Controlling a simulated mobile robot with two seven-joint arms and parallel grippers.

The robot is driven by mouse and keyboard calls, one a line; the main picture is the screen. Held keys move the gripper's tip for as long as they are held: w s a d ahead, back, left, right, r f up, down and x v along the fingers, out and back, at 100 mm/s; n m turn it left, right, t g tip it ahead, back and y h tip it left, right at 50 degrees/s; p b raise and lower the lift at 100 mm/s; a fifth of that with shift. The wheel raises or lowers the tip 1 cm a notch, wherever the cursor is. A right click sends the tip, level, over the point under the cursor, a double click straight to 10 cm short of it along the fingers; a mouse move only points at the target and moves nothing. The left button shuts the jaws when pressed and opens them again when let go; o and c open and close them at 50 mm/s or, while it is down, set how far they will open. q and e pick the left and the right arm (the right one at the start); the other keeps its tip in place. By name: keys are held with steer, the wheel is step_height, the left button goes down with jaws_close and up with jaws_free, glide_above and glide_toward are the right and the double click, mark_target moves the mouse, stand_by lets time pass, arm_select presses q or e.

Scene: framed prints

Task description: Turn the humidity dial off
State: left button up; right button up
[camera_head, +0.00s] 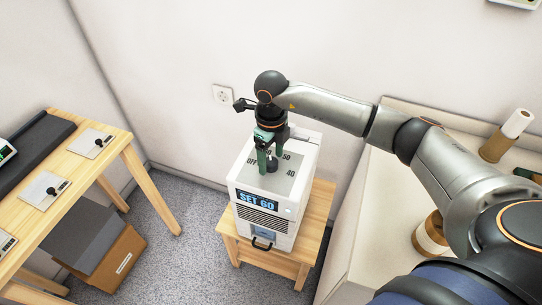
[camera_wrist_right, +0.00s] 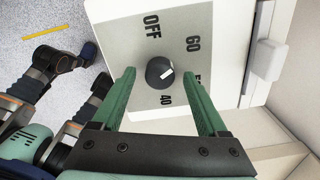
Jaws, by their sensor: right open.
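The humidity dial (camera_wrist_right: 160,73) is a round dark knob with a white pointer mark on the grey top panel of a white humidifier (camera_head: 268,225). It also shows in the head view (camera_head: 271,167). OFF, 60, 50 and 40 are printed around it. The pointer tilts toward the 60 and 50 side. The front display (camera_head: 258,200) reads SET 60. My right gripper (camera_wrist_right: 161,80) is open, its green fingers pointing down on either side of the dial; I cannot tell whether they touch it. My left gripper is not in view.
The humidifier stands on a small wooden stool (camera_head: 262,258) near the wall. A wooden table (camera_head: 100,160) with switch plates is at the left, with boxes (camera_head: 105,255) below. A pale counter (camera_head: 375,215) with rolls is at the right. Grey floor (camera_head: 185,255) is clear between.

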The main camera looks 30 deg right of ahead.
steer(key=shift+f, duration=0.15)
steer(key=shift+c, duration=0.3)
jaws_close()
stand_by(0.3)
